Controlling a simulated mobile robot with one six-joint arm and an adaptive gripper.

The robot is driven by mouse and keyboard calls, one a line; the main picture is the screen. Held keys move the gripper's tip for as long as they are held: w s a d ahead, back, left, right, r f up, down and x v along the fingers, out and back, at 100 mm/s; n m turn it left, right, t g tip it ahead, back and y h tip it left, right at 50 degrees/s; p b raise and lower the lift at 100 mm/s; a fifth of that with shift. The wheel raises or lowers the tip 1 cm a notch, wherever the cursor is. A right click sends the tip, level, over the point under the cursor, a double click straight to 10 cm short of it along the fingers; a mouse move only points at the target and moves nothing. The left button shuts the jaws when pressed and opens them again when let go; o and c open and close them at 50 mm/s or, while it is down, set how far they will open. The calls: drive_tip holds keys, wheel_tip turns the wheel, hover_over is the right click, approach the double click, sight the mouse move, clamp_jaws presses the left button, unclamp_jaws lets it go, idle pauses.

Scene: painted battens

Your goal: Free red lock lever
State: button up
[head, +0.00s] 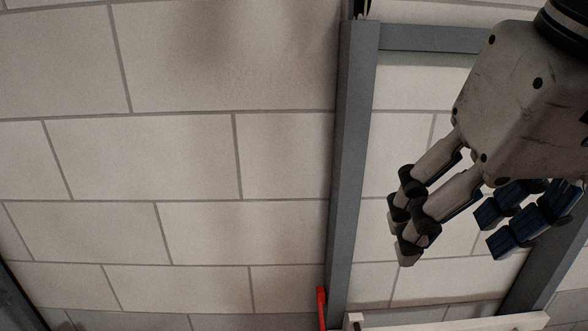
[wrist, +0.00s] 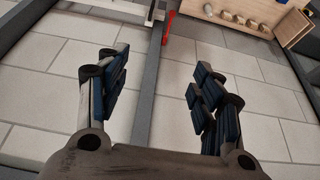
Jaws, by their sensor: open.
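The red lock lever (head: 321,308) shows at the bottom of the head view, a thin upright piece against the left side of a grey post. In the wrist view the red lever (wrist: 168,27) is at the top centre, beyond my fingers and apart from them. My gripper (head: 448,222) is at the right of the head view, its fingers spread and empty over the tiled floor. In the wrist view the gripper (wrist: 158,90) has a wide gap between its blue-padded fingers. The lever's lower end is cut off in the head view.
A grey frame post (head: 352,160) stands left of my gripper, with a grey crossbar (head: 430,38) joined to it. A whitish batten (head: 460,324) lies along the bottom right. A wooden board (wrist: 235,18) with several pale objects is at the wrist view's top right. Tiled floor is clear at left.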

drive_tip(key=shift+r, duration=1.45)
drive_tip(key=shift+w+f, duration=0.25)
drive_tip(key=shift+f, duration=0.15)
drive_tip(key=shift+c, duration=1.2)
drive_tip(key=w+f+n+g+h, duration=0.1)
drive_tip(key=w+f+g, duration=0.1)
drive_tip(key=f, duration=0.3)
drive_tip(key=w+d+f+n+g+h, duration=0.1)
drive_tip(key=w+f+g+h, duration=0.1)
drive_tip(key=w+f, duration=0.2)
drive_tip(key=w+d+f+n+g+h, duration=0.1)
drive_tip(key=w+f, duration=0.2)
drive_tip(key=f, duration=0.3)
drive_tip(key=shift+w+f+g+h, duration=0.2)
drive_tip(key=shift+w+g+h, duration=0.1)
drive_tip(key=shift+w+g, duration=0.1)
drive_tip(key=shift+c, duration=0.6)
drive_tip(key=m+t+h, duration=0.2)
drive_tip(key=m+t, duration=1.6)
drive_tip(key=m, duration=1.5)
approach(321, 319)
drive_tip(key=w+d, duration=0.1)
drive_tip(key=w+d+f, duration=0.1)
drive_tip(key=w, duration=0.1)
drive_tip(key=w+d+f, duration=0.1)
drive_tip(key=w+d, duration=0.1)
drive_tip(key=shift+s, duration=0.1)
clamp_jaws()
